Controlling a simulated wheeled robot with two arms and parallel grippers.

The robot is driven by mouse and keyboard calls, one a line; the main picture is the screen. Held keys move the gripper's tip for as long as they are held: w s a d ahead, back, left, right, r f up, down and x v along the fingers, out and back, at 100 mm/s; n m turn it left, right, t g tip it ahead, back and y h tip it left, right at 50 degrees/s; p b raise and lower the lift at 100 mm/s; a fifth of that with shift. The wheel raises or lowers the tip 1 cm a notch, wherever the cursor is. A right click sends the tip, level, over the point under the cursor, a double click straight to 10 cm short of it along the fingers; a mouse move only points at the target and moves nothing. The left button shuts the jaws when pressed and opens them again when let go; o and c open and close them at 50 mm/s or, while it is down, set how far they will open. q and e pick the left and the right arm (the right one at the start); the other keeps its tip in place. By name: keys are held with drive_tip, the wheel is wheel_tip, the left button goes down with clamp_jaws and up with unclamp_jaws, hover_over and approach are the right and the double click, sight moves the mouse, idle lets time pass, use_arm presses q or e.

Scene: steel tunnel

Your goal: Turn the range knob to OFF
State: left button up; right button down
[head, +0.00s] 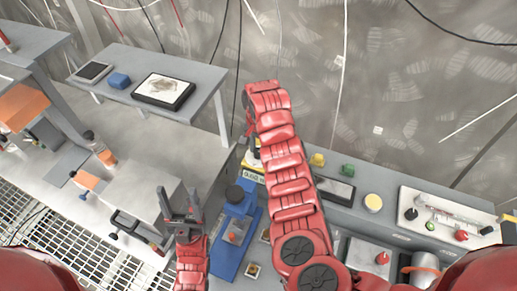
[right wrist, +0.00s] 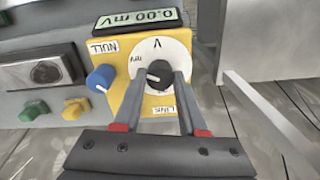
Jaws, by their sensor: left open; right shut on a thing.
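The range knob (right wrist: 158,75) is a dark knob at the centre of a white dial (right wrist: 158,55) on a yellow meter (right wrist: 125,48) in the right wrist view. The dial shows upside-down V and mV marks; I cannot make out an OFF mark. A light mark on the knob seems to face left, near mV. My right gripper (right wrist: 159,79) is shut on the knob, one finger on each side. In the head view my right arm mostly hides the meter (head: 252,164). My left gripper (head: 181,207) is open and empty, low in the head view.
The meter also has a display (right wrist: 137,18) reading 0.00 mV and a blue NULL knob (right wrist: 101,78). Yellow (right wrist: 76,108) and green (right wrist: 34,111) knobs lie left of it. A blue stand (head: 236,232) is right of my left gripper.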

drive_tip(key=shift+n+b, duration=0.3)
drive_tip(key=shift+n, duration=0.3)
drive_tip(key=shift+r+n, duration=0.1)
drive_tip(key=shift+n, duration=0.8)
drive_tip(key=n+p, duration=0.1)
drive_tip(key=n, duration=0.3)
drive_tip(key=shift+n, duration=0.3)
drive_tip(key=n+p, duration=0.1)
drive_tip(key=n, duration=0.8)
drive_tip(key=shift+n+p, duration=0.3)
drive_tip(key=shift+n, duration=0.1)
drive_tip(key=n, duration=0.5)
drive_tip(key=shift+n, duration=0.3)
drive_tip(key=shift+c, duration=2.3)
unclamp_jaws()
